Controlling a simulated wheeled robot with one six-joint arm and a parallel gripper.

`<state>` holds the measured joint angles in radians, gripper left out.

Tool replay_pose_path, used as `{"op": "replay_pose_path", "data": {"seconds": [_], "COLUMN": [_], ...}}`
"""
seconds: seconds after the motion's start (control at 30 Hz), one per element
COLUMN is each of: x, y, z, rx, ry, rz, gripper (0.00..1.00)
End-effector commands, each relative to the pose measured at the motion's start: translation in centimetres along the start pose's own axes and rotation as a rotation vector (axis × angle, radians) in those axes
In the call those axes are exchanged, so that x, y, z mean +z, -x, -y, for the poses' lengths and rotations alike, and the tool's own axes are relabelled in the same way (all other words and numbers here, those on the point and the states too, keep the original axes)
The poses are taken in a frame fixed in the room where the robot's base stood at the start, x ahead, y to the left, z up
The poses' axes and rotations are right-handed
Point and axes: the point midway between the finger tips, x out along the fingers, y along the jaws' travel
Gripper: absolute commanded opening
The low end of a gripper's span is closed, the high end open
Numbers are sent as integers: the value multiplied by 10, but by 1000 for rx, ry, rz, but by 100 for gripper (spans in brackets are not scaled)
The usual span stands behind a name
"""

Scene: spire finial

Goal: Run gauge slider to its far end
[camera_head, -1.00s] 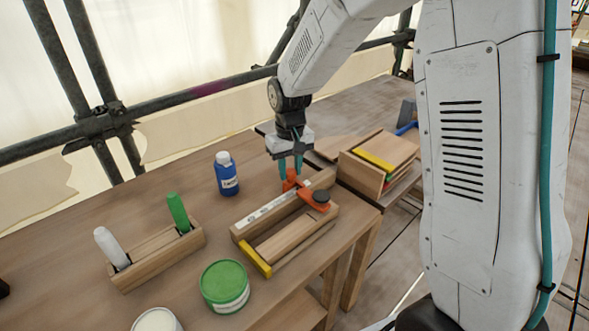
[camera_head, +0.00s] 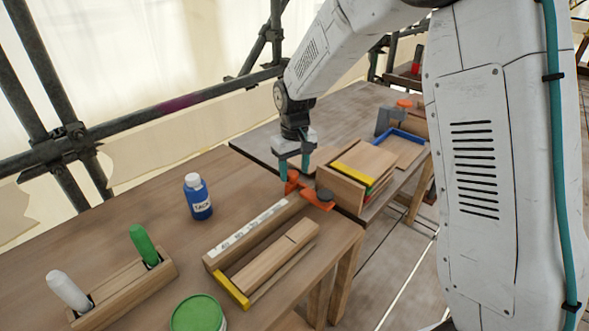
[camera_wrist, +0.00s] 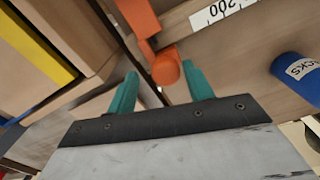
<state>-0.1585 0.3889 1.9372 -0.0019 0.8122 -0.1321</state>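The gauge (camera_head: 262,252) is a wooden frame with a white printed scale (camera_head: 250,228) and a yellow near end. Its orange slider (camera_head: 318,199), with a dark knob, is at the end away from the yellow piece. My gripper (camera_head: 294,176) points down at the slider's upright orange peg. In the wrist view my gripper (camera_wrist: 161,70) has its teal fingers apart, one on each side of the orange peg (camera_wrist: 166,68). The peg is close to the right finger; I cannot tell if they touch.
A wooden box with a yellow strip (camera_head: 358,174) stands just right of the slider. A blue bottle (camera_head: 197,197), a marker holder (camera_head: 125,292) and a green tin (camera_head: 198,314) stand to the left. A blue-edged tray (camera_head: 405,140) lies farther back.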

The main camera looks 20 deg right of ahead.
Motion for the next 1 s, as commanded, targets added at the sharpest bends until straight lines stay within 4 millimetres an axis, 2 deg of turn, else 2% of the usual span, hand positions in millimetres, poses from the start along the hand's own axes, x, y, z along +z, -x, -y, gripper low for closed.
{"op": "replay_pose_path", "data": {"seconds": [0.27, 0.5, 0.7, 1.0], "x": [0, 0, 0, 0], "y": [7, 47, 72, 78], "z": [2, 0, 0, 0], "rx": [-1, 0, 0, -1], "ry": [2, 0, 0, 0], "rz": [1, -3, -1, 2], "gripper": [52, 52, 52, 52]}}
